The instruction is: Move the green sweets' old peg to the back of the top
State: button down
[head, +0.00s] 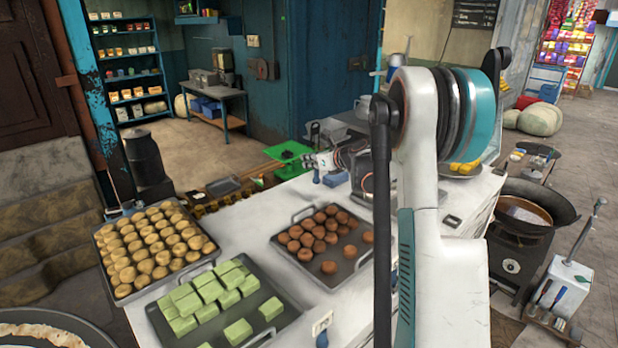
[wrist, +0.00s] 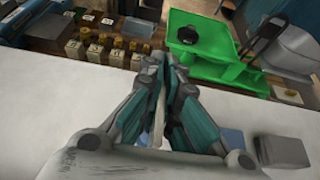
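The green sweets (head: 215,293) are pale green blocks on a dark tray (head: 272,327) at the near left of the white counter top (head: 250,226). A small white tag-like piece with a dark mark (head: 322,323) is by that tray's right handle, with a blue bit below it; I cannot tell if it is the peg. My gripper (head: 318,162) is over the far part of the counter, well away from the sweets. In the wrist view its fingers (wrist: 168,62) are close together, a pale strip showing low between them.
A tray of round yellow sweets (head: 150,247) and a tray of brown balls (head: 325,240) share the counter. A grey block (wrist: 283,152) lies right of my gripper.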

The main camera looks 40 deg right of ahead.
jog(key=shift+f, duration=2.65)
jog(key=shift+f+b, duration=0.1)
jog(key=shift+b, duration=0.25)
jog(key=c, duration=2.3)
grip_release()
jog(key=shift+f, duration=0.1)
jog(key=o, duration=0.5)
jog(key=shift+r, duration=0.25)
jog(key=shift+s+r, duration=0.15)
jog(key=shift+s, duration=0.2)
jog(key=p+v, duration=0.1)
jog(key=v, duration=1)
jog(key=shift+s, duration=0.2)
